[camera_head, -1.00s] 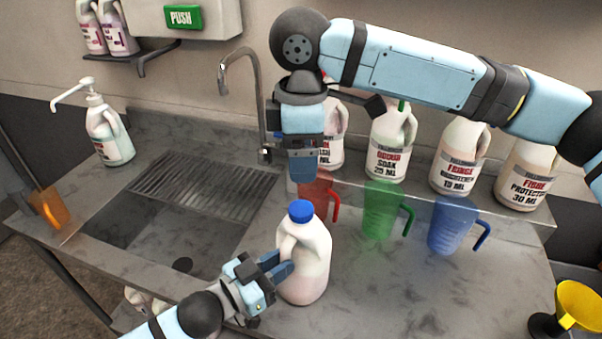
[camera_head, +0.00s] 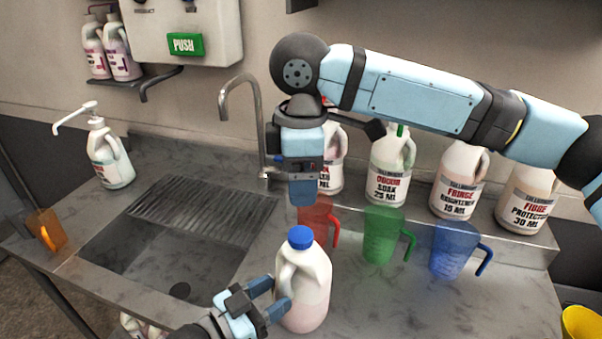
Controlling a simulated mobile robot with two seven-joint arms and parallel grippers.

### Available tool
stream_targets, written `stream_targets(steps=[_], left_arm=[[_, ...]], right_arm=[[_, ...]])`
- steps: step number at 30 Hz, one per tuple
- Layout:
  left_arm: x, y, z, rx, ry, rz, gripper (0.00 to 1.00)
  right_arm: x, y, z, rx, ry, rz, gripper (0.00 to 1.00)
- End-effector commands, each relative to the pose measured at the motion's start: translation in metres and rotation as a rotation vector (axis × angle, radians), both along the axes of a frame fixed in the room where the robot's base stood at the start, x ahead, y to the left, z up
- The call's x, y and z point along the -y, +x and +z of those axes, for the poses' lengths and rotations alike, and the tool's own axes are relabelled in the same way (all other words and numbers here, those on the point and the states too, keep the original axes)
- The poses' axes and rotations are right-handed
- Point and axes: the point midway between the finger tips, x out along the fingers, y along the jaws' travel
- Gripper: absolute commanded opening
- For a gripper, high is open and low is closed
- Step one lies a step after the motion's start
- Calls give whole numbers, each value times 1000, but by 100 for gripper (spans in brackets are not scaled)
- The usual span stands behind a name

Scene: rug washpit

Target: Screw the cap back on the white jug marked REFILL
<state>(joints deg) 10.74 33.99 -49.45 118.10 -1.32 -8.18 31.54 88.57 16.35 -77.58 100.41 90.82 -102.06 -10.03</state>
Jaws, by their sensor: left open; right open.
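A white jug (camera_head: 309,282) with pinkish liquid low inside stands upright on the steel counter. A blue cap (camera_head: 300,237) sits on its mouth; I cannot tell how tightly. No REFILL marking shows on the side facing me. My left gripper (camera_head: 274,299) is open at the jug's lower left side, its fingers beside the handle; whether they touch it is unclear. My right gripper (camera_head: 302,197) is open, pointing down above and behind the jug, clear of the cap, in front of the red measuring cup (camera_head: 318,222).
Green (camera_head: 383,236) and blue measuring cups (camera_head: 455,250) stand right of the jug. Several labelled jugs (camera_head: 389,170) line the back ledge. The sink (camera_head: 170,262) with its tap (camera_head: 255,115) lies left, a pump bottle (camera_head: 109,158) beyond it.

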Motion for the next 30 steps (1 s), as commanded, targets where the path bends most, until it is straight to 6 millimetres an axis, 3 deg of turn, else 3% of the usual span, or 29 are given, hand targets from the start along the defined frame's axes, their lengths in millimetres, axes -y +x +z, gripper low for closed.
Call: stream_targets(steps=[9, 15, 30], left_arm=[[-58, -47, -3, -3, 5, 0, 51], [-84, -67, -2, -2, 2, 1, 51], [-95, -76, 0, 1, 1, 0, 51]], right_arm=[[0, 0, -12, 0, 0, 0, 75], [0, 0, -16, 0, 0, 0, 75], [0, 0, -17, 0, 0, 0, 75]])
